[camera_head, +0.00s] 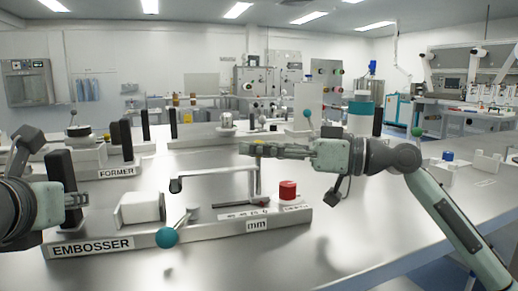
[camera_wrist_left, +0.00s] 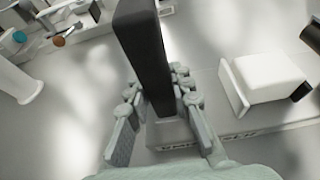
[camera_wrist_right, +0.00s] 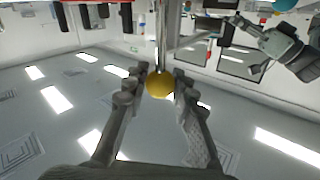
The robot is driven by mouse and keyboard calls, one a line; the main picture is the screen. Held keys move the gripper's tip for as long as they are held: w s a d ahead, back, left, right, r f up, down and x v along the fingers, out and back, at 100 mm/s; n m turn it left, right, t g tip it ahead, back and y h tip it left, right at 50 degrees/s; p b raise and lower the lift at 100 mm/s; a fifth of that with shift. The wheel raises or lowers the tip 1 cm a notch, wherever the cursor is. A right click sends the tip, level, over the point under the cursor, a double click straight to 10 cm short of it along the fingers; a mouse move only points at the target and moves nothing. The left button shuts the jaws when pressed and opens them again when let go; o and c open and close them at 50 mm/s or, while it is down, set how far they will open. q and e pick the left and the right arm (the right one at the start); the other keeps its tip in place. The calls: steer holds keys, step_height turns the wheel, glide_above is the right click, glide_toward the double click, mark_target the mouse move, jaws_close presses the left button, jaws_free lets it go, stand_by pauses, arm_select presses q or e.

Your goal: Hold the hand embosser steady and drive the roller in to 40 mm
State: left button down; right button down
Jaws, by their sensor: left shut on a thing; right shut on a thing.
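The hand embosser has a long base labelled EMBOSSER (camera_head: 92,247) on the bench, with a white block (camera_head: 142,207), a teal ball lever (camera_head: 167,237) and an mm scale (camera_head: 245,213). A grey bent bar, seemingly the roller arm (camera_head: 215,175), runs left from an upright post above the scale. My left gripper (camera_head: 78,199) is shut on the black upright grip (camera_wrist_left: 145,60) at the base's left end. My right gripper (camera_head: 247,149) is shut on a yellow knob (camera_wrist_right: 159,84) at the post's top. The fingers mostly hide the knob in the head view. The scale reading is too small to tell.
A red cylinder (camera_head: 288,190) stands at the base's right end. A fixture labelled FORMER (camera_head: 117,171) is behind on the left, and other fixtures stand further back. The bench right of the embosser is bare (camera_head: 390,220). A green ball lever (camera_head: 417,132) is beyond my right arm.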

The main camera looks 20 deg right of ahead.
mark_target(238, 168)
arm_select(q)
steer(key=shift+s+f, duration=0.1)
steer(key=shift+f, duration=0.5)
arm_select(e)
steer(key=shift+a, duration=0.1)
steer(key=shift+a+f, duration=0.1)
steer(key=shift+a, duration=1.85)
steer(key=c, duration=1.2)
jaws_free()
steer(key=shift+w, duration=0.1)
steer(key=shift+d, duration=0.1)
steer(key=v, duration=1.2)
arm_select(q)
steer(key=shift+r+p, duration=0.3)
steer(key=shift+p, duration=0.35)
arm_select(e)
steer(key=shift+r, duration=0.7)
